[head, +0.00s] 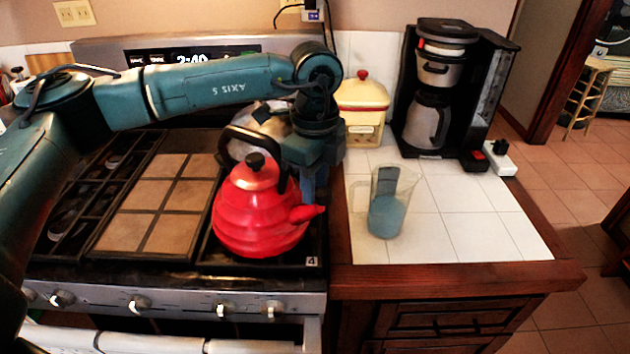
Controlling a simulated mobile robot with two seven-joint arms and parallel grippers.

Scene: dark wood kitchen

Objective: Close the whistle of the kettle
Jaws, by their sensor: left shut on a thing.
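A red kettle (262,213) with a black handle and a black lid knob stands on the front right of the stove. Its spout (306,213) points right, toward the counter. I cannot make out the whistle as a separate part at the spout. My left gripper (308,190) points down at the kettle's right side, by the spout. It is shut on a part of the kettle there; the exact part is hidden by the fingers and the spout. My right gripper is not in view.
A clear measuring jug (387,203) with blue liquid stands on the white tiled counter (480,235), right of the kettle. A cream canister (362,110) and a black coffee maker (440,95) stand behind it. A grey pot (262,122) is behind the kettle. The counter's front right is clear.

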